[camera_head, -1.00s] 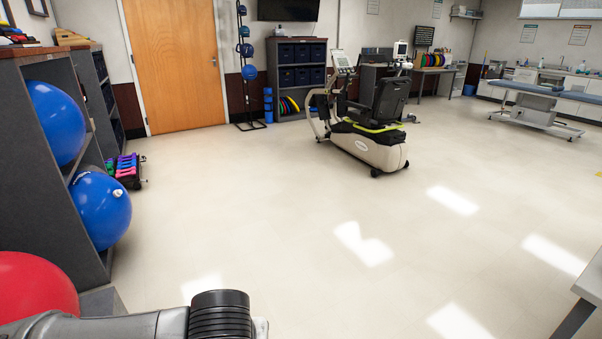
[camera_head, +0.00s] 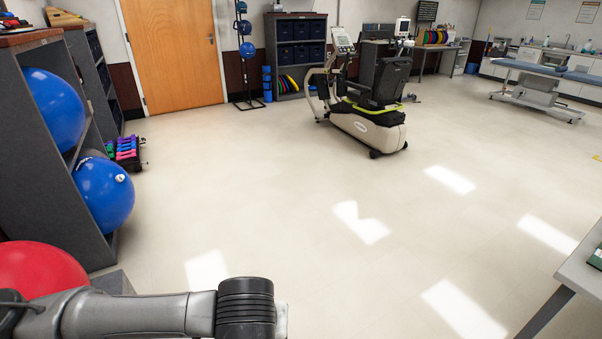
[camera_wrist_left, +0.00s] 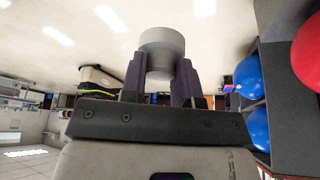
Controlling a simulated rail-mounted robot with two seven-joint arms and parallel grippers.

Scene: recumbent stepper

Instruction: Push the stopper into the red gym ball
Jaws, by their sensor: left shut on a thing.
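The red gym ball (camera_head: 40,270) is at the lower left of the head view, cut by the picture edge and partly behind my left arm. It also shows at the right edge of the left wrist view (camera_wrist_left: 308,48). My left gripper (camera_wrist_left: 160,72) is shut on a pale grey round stopper (camera_wrist_left: 162,42), whose wide head sticks out past the fingertips. The stopper is apart from the red ball. The ball's hole is not visible. In the head view only my left arm shows, not its fingers. My right gripper is in neither view.
Two blue balls (camera_head: 104,193) sit in a grey shelf (camera_head: 40,170) at left. A dumbbell rack (camera_head: 127,153) stands beyond it. The recumbent stepper (camera_head: 370,110) is at the back middle. A table (camera_head: 585,268) corner is at right. The floor between is clear.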

